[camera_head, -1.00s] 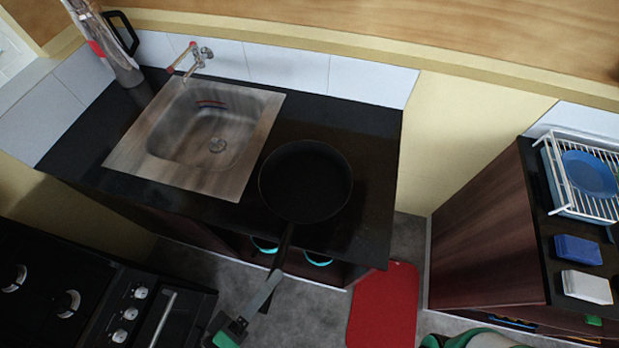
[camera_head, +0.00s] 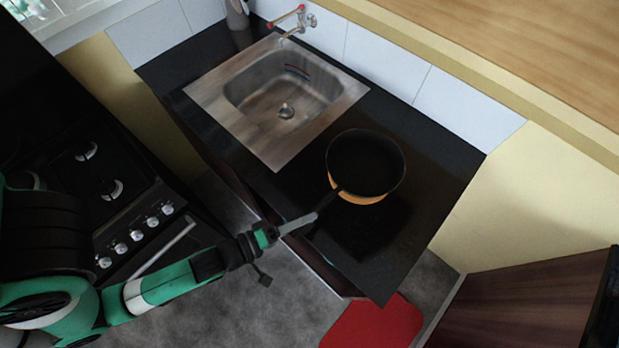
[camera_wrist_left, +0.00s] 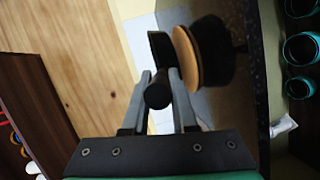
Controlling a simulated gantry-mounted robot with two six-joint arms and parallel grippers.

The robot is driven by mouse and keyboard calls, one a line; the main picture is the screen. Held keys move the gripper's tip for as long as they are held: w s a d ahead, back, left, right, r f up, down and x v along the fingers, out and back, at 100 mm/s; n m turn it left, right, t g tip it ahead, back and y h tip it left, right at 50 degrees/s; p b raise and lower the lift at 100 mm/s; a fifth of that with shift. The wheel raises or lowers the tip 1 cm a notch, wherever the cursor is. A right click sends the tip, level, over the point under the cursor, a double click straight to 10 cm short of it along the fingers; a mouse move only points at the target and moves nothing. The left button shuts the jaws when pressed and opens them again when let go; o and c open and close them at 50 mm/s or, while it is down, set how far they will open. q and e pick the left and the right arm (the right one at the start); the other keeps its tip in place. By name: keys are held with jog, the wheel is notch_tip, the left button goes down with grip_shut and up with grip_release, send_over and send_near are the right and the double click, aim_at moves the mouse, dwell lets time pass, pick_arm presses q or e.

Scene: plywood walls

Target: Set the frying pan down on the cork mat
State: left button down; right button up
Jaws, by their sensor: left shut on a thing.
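The black frying pan (camera_head: 366,162) is over the dark counter right of the sink, roughly level, its handle pointing down-left. My left gripper (camera_head: 303,222) is shut on the handle. In the left wrist view, the round handle end (camera_wrist_left: 158,95) sits between my left gripper's fingers (camera_wrist_left: 160,78), with the dark pan (camera_wrist_left: 158,45) beyond. The tan cork mat (camera_head: 362,199) shows as a crescent beneath the pan. It is an edge-on disc in the left wrist view (camera_wrist_left: 186,57), close beside the pan's underside. The pan hides most of it; I cannot tell whether they touch. My right gripper is out of view.
The steel sink (camera_head: 279,98) with its tap (camera_head: 296,18) lies left of the pan. The counter (camera_head: 400,240) is bare in front and to the right. A black stove (camera_head: 110,190) stands at left. A red floor mat (camera_head: 375,325) lies below the counter.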

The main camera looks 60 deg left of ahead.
pick_arm(q)
jog(key=f+b, duration=0.2)
jog(key=shift+w+f, duration=0.2)
jog(key=shift+f, duration=0.15)
jog(key=shift+s+r, duration=0.1)
jog(key=shift+r, duration=0.05)
jog(key=c, duration=1.1)
grip_release()
jog(key=shift+f, duration=0.3)
jog(key=o, duration=0.4)
jog(key=shift+r, duration=0.1)
